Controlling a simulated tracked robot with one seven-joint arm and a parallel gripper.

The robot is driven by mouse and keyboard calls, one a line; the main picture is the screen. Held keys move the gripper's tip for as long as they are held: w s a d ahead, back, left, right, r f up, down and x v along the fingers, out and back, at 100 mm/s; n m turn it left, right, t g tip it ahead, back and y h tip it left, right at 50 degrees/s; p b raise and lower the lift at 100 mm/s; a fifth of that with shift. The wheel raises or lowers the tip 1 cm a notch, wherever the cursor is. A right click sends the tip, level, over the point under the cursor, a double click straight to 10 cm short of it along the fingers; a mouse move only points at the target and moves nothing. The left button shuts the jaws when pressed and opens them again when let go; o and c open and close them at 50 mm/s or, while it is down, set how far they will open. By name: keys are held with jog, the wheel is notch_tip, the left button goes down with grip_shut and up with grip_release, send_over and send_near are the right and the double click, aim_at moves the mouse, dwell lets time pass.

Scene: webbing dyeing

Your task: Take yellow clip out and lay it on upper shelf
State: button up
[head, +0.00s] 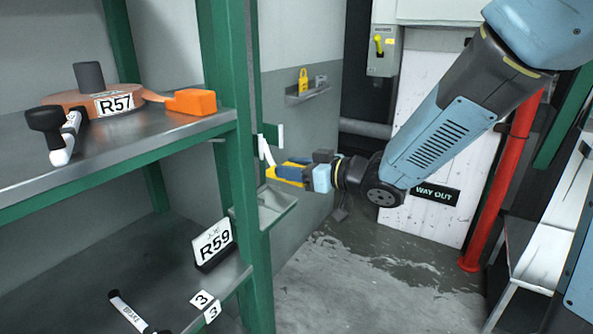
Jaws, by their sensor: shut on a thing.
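The yellow clip (285,176) is at the end of my gripper (290,172), beside the green shelf post. My gripper is shut on it and holds it above a small grey open tray (276,210) fixed by the post. The gripper's fingers hide part of the clip. The upper shelf (140,146) is a metal board at the left, with its front edge facing me. My gripper is to the right of this shelf, outside the post.
On the upper shelf are an orange roll marked R57 (118,100), an orange block (192,102) and a black-and-white handle (60,135). The green post (238,160) stands between gripper and shelf. The front middle of the upper shelf is bare.

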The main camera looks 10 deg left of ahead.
jog(key=w+a+f, duration=0.2)
jog(key=w, duration=0.1)
jog(key=w+a+f, duration=0.1)
jog(key=w+f, duration=0.1)
jog(key=w, duration=0.1)
jog(key=w+a+f, duration=0.2)
jog(key=w+f, duration=0.1)
jog(key=shift+a+f, duration=0.1)
jog(key=shift+a, duration=0.2)
jog(key=shift+r, duration=7.05)
jog(key=s+d+f, duration=0.3)
jog(key=d+f, duration=0.1)
jog(key=d, duration=0.5)
jog(key=shift+s+d, duration=0.15)
jog(key=shift+d, duration=0.05)
